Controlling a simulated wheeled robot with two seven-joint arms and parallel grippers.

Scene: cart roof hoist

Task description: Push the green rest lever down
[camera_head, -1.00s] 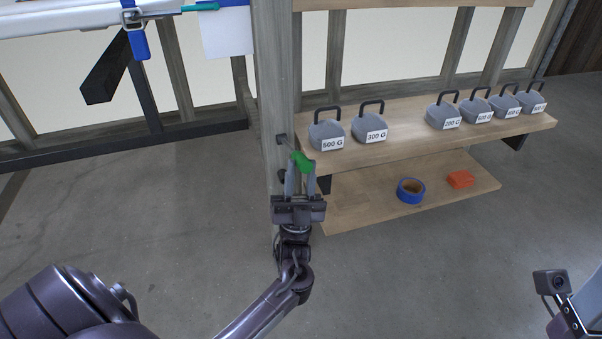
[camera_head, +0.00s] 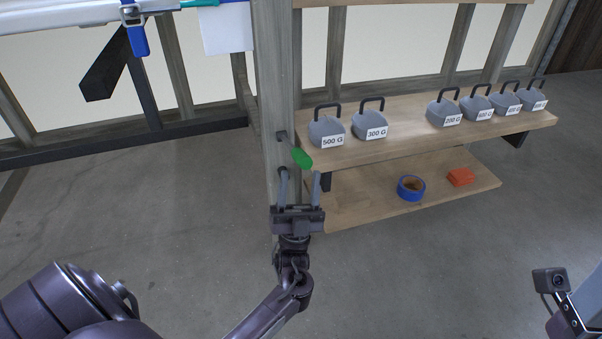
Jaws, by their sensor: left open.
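The green rest lever (camera_head: 301,158) sticks out from the wooden post (camera_head: 275,80), its green grip slanting down to the right. My left gripper (camera_head: 300,175) is open just below the lever, its two fingers pointing up the picture. A small gap shows between the fingertips and the green grip, and nothing is between the fingers.
Right of the post, a wooden shelf (camera_head: 400,148) holds several grey weights with black handles, such as the 500 G weight (camera_head: 326,131). A lower shelf (camera_head: 350,208) carries blue tape (camera_head: 411,188) and an orange block (camera_head: 461,177). The floor at left is clear.

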